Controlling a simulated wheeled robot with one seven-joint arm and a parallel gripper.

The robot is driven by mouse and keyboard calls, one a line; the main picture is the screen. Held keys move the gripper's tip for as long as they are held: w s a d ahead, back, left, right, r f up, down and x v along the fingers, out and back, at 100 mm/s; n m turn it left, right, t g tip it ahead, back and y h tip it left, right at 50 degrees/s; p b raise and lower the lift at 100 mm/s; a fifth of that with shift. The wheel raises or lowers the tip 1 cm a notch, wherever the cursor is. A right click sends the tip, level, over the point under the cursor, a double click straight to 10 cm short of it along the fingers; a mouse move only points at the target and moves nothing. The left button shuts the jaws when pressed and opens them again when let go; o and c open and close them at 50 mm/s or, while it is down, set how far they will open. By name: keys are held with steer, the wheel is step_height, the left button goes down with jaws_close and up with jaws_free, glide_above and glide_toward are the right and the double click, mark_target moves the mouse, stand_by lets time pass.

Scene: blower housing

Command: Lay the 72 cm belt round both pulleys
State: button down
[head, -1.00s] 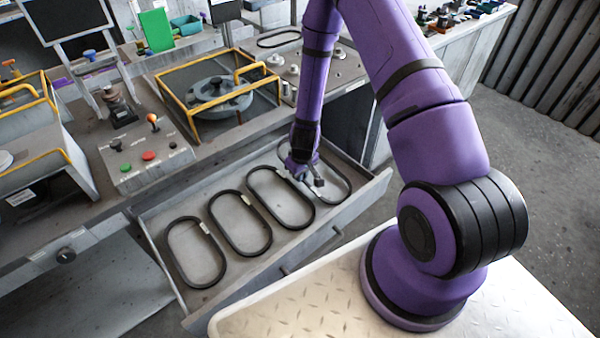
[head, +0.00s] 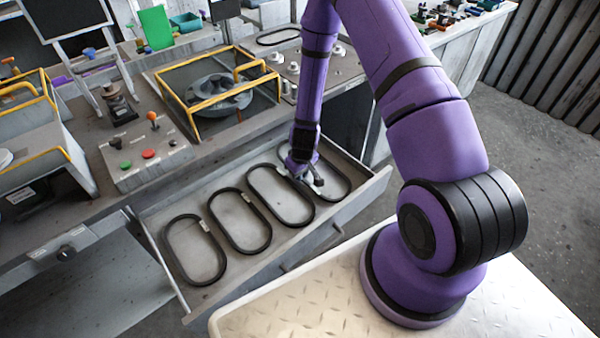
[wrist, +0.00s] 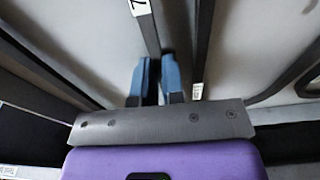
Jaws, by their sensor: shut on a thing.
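The drawer (head: 170,297) holds several black oval belts lying in a row, among them the left one (head: 167,250) and the right one (head: 350,184). My gripper (head: 314,181) is down in the drawer near the two right-hand belts. In the wrist view its blue fingers (wrist: 155,82) are shut on a dark belt strand (wrist: 152,38). That strand has a white label starting with "7"; the rest is cut off. I cannot tell from the head view which belt it is. Several pale round pieces, perhaps pulleys, stand on the panel (head: 318,70) behind.
A yellow-framed guard (head: 200,105) covers a round grey part left of the panel. A control box (head: 148,160) with green, red and orange controls stands left of it. Another dark belt (head: 280,37) lies at the back.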

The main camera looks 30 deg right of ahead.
steer(key=c, duration=1.1)
jaws_free()
steer(key=shift+c, duration=0.2)
steer(key=shift+s+f, duration=0.1)
steer(key=shift+a, duration=0.1)
steer(key=shift+r, duration=3.85)
